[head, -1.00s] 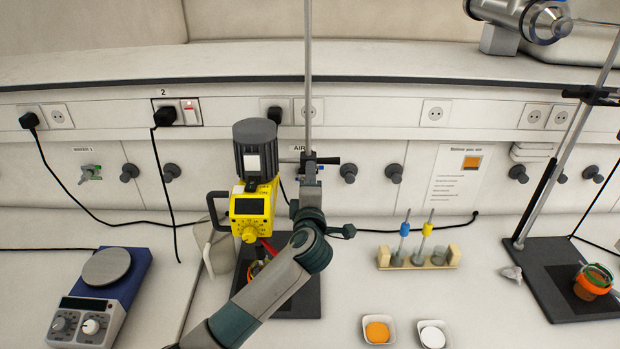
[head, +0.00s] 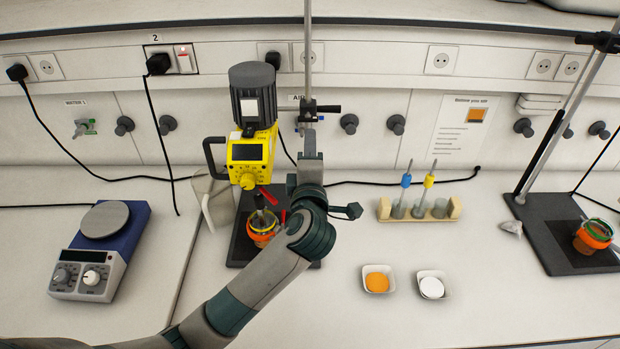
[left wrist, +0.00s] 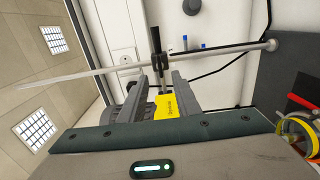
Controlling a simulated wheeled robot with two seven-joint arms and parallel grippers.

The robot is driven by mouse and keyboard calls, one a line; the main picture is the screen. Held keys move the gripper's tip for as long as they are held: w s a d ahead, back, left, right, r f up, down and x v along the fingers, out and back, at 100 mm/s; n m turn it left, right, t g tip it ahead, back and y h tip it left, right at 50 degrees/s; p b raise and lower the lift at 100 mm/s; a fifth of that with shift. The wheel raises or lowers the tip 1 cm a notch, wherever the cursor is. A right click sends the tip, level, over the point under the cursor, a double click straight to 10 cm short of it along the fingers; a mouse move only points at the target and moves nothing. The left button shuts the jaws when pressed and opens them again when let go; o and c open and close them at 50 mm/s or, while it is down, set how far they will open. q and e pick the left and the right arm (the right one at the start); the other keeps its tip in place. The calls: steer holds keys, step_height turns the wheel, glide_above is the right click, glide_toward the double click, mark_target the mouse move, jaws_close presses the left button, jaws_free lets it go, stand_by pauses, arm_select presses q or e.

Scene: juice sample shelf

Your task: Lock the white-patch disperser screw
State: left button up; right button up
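The disperser is a yellow unit (head: 250,160) with a dark grey motor; a white patch (head: 249,108) sits on the motor. It hangs upright on a metal rod. A dark clamp (head: 318,108) with a screw joins it to the rod at its right; whether the screw is tight cannot be told. My left gripper (head: 311,145) is just below and in front of the clamp. In the left wrist view its two fingers (left wrist: 162,82) are apart, with the yellow body and clamp (left wrist: 157,60) seen beyond the gap. No contact is visible. My right gripper is out of view.
An orange-banded beaker (head: 262,228) stands below the disperser, partly behind my left arm. A blue hotplate (head: 125,222) stands left. Two small dishes (head: 377,283) and a wooden vial rack (head: 452,209) are at right. Another stand base (head: 555,238) is far right.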

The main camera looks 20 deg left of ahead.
arm_select(q)
steer(key=b+v, duration=0.2)
steer(key=v, duration=0.6)
steer(key=shift+s, duration=0.2)
steer(key=shift+d, duration=0.1)
